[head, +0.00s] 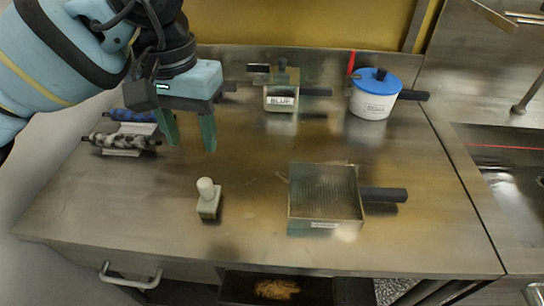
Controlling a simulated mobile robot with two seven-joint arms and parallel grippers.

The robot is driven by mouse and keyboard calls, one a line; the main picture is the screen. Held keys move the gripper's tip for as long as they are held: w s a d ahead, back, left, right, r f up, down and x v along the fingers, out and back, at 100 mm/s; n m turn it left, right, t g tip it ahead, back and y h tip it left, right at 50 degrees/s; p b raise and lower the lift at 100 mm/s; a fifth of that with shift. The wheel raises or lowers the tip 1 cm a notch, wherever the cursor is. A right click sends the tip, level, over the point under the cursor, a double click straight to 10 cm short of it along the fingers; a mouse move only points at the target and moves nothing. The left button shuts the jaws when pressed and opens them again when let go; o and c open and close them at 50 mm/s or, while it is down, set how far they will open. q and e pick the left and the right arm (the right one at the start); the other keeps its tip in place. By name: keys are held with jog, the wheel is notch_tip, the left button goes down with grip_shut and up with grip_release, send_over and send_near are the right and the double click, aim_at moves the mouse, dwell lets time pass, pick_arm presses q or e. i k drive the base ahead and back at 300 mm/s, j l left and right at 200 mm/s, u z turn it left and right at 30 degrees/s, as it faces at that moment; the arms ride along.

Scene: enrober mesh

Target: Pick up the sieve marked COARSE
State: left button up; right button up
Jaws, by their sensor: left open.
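A square, box-like sieve (325,192) with a mesh face and a dark handle (384,195) pointing right rests on the steel table, right of centre towards the front. A small pale label (324,225) is on its front side; I cannot read it, so I cannot tell whether it says COARSE. My left gripper (190,145) hangs above the table at the upper left, fingers pointing down, open and empty. It is apart from the sieve, to its left and further back. My right gripper is not in view.
Patterned rollers (122,140) lie at the left. A sink (505,160) is at right. The table's middle is clear.

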aim_at(362, 193)
jog(key=l+z, duration=0.15)
jog(key=l, duration=0.3)
jog(key=i+l+z, duration=0.2)
jog(key=l, duration=0.25)
jog(key=l+z, duration=0.15)
jog(key=l, duration=0.35)
